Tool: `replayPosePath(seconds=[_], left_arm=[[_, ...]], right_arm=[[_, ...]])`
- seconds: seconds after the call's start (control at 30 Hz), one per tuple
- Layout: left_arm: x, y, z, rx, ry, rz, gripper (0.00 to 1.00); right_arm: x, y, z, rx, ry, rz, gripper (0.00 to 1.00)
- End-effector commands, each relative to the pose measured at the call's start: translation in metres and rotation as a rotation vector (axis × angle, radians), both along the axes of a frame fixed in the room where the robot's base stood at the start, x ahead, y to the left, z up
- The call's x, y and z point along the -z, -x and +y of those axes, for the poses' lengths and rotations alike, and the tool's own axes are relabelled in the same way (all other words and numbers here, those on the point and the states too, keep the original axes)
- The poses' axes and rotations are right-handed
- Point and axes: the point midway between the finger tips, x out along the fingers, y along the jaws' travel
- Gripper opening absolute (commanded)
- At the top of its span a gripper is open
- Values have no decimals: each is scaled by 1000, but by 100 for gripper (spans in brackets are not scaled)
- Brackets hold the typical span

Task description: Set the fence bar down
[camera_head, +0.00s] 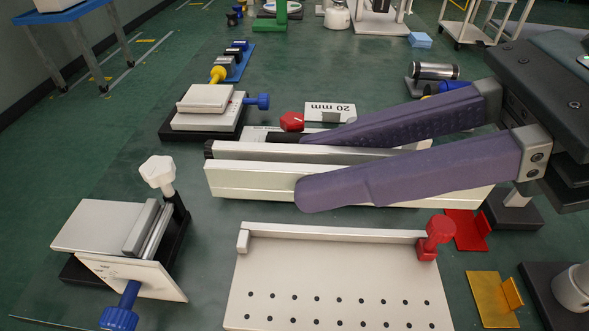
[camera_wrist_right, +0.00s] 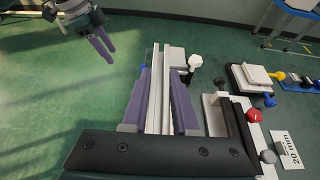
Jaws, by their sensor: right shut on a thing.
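The fence bar is a long cream bar (camera_head: 250,180) with a lengthwise groove and a dark end cap at its left end. It lies roughly level across the middle of the head view. My right gripper (camera_head: 300,165) comes in from the right with long purple fingers, one on the near side and one on the far side, shut on the bar. The bar (camera_wrist_right: 152,105) also shows between the fingers in the right wrist view. Whether its underside touches the bench cannot be told. My left gripper (camera_wrist_right: 108,55) shows small in the wrist view, its fingers close together and apart from the bar.
A cream plate (camera_head: 330,275) with holes, a back rail and a red knob (camera_head: 438,233) lies in front. A clamp-like fixture (camera_head: 95,225) stands left, a stacked block (camera_head: 205,100) behind it. A "20 mm" label (camera_head: 330,112) stands behind the bar. Red and yellow brackets (camera_head: 492,298) sit right.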

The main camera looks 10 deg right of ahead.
Motion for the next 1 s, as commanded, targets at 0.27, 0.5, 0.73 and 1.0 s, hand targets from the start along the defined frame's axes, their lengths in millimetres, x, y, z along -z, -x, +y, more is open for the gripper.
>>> replayPosePath(seconds=[0.27,0.5,0.73,1.0], left_arm=[[23,0,0,0,0,-1,50],[44,0,0,0,0,0,50],[50,0,0,0,0,-1,50],[66,0,0,0,0,0,50]], right_arm=[[70,0,0,4,-4,8,0],[133,0,0,3,-3,7,0],[156,0,0,1,-2,2,0],[194,0,0,1,-1,3,0]])
